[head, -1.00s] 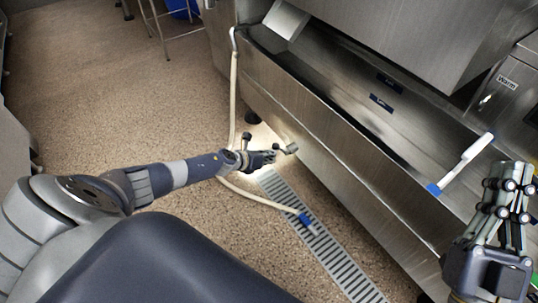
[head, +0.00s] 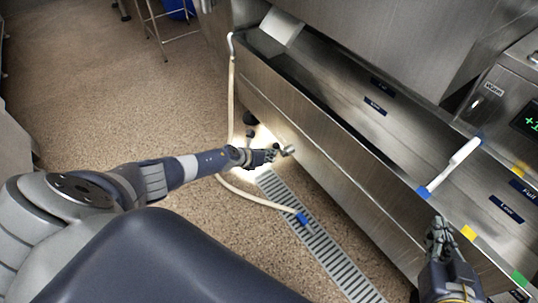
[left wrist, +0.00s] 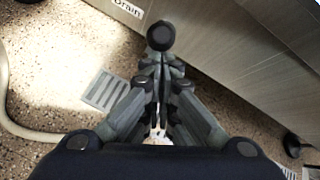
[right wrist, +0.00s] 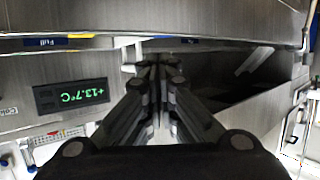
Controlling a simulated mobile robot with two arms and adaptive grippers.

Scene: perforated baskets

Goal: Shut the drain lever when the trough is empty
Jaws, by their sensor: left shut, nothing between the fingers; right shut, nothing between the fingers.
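The steel trough (head: 345,165) runs diagonally through the head view. Its visible inside (head: 335,100) is dark and bare, and I see no water in it. The small grey drain lever (head: 288,150) sticks out low on its front wall. My left gripper (head: 271,155) is shut, with its tips at or close beside the lever; contact is unclear. In the left wrist view the lever's round dark knob (left wrist: 161,36) is just beyond the shut fingertips (left wrist: 160,68), below a "Drain" label (left wrist: 127,6). My right gripper (head: 438,232) is shut and empty by the trough's front rim.
A white-handled tool with blue ends (head: 452,166) lies across the trough rim. A pale hose (head: 231,100) with a blue end hangs to the floor by a drain grate (head: 325,245). A temperature display (right wrist: 86,96) shows +13.7°C. Open floor is at left.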

